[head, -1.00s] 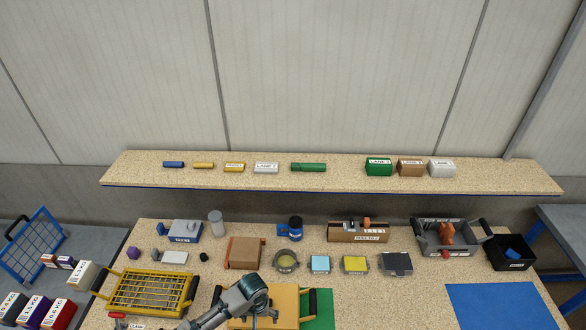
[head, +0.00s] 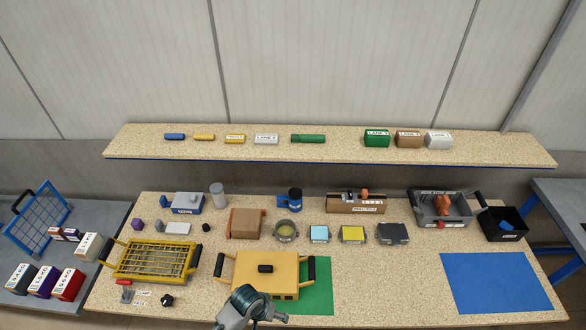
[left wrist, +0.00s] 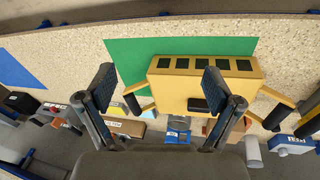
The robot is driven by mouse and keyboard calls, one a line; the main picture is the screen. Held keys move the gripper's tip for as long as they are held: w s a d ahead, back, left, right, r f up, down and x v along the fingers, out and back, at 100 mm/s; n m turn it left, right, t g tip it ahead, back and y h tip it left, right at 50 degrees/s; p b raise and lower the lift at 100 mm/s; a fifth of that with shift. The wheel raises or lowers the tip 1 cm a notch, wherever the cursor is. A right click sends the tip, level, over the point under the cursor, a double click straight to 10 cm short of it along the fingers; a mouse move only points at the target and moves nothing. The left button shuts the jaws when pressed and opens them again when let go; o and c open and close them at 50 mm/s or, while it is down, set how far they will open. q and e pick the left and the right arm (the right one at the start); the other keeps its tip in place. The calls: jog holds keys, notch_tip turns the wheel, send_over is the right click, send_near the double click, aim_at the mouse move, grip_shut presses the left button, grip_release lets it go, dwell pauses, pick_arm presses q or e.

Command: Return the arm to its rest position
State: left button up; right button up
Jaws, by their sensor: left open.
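My left arm (head: 245,305) shows at the bottom middle of the head view, in front of the yellow case; its fingertips cannot be made out there. In the left wrist view my left gripper (left wrist: 158,90) is open, its two dark fingers wide apart with nothing between them. The yellow case (head: 265,270) with black handles lies beyond it, on the green mat (head: 318,285); in the left wrist view the case (left wrist: 190,85) shows behind the right finger. My right gripper is not in view.
A yellow wire basket (head: 155,260) stands left of the case. A blue mat (head: 495,282) lies at the right of the table. Several bins and small boxes line the table's back, under a shelf (head: 340,150) with labelled blocks. The table between the green and blue mats is clear.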

pick_arm(q)
jog(key=s+a+r+t+y, duration=0.2)
jog(key=s+a+r, duration=0.1)
jog(key=s+a, duration=1.05)
notch_tip(320, 180, down, 34)
jog(key=s+g+b, duration=0.1)
jog(key=s+b, duration=0.1)
jog(key=b, duration=0.4)
jog(key=s+a+f+b, duration=0.1)
jog(key=s+a+f, duration=0.1)
jog(key=s+f, duration=0.6)
jog(key=s+a+f+g+b, duration=0.1)
jog(key=s+f+b, duration=0.1)
jog(key=s+f, duration=0.6)
notch_tip(320, 180, down, 2)
jog(key=shift+s+a+f+y, duration=0.2)
jog(key=shift+s+a+y, duration=0.1)
jog(key=shift+a, duration=0.1)
